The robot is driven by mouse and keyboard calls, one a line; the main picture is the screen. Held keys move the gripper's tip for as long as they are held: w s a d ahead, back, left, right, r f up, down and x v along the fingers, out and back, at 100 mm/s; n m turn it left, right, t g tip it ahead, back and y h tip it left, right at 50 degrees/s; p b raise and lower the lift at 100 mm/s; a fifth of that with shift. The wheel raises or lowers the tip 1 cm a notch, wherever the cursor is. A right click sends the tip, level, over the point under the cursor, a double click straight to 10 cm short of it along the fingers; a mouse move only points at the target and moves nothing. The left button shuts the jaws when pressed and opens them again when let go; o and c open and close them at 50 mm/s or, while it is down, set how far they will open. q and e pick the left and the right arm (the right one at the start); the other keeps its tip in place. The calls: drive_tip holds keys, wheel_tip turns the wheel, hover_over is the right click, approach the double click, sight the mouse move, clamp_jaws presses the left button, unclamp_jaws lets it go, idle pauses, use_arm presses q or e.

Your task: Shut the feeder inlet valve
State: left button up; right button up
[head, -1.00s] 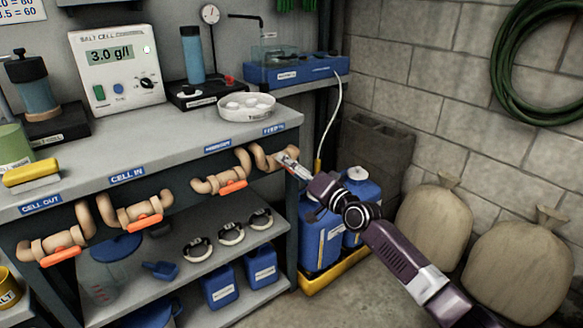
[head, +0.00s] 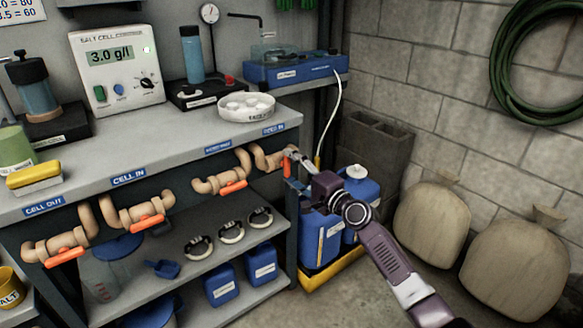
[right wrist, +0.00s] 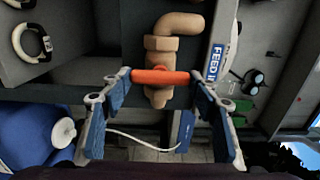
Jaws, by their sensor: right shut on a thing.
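The feeder inlet valve (head: 268,158) is the rightmost tan pipe valve under the bench edge, below a blue FEED IN label (head: 273,129). Its orange handle (head: 287,168) stands upright in the head view. In the right wrist view the handle (right wrist: 160,77) lies crosswise to the tan pipe (right wrist: 160,45). My right gripper (head: 290,165) is shut on the handle. Its blue fingers (right wrist: 160,85) sit at the handle's two ends in the right wrist view. My left gripper is not in view.
Three other valves (head: 228,180) along the bench front have orange handles lying along their pipes. Blue canisters (head: 322,238) stand in a yellow tray (head: 335,270) below my right arm. Sacks (head: 432,220) lean by the block wall.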

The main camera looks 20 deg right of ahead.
drive_tip(key=shift+f, duration=0.1)
idle(0.3)
drive_tip(key=o, duration=1.1)
drive_tip(key=v, duration=1.2)
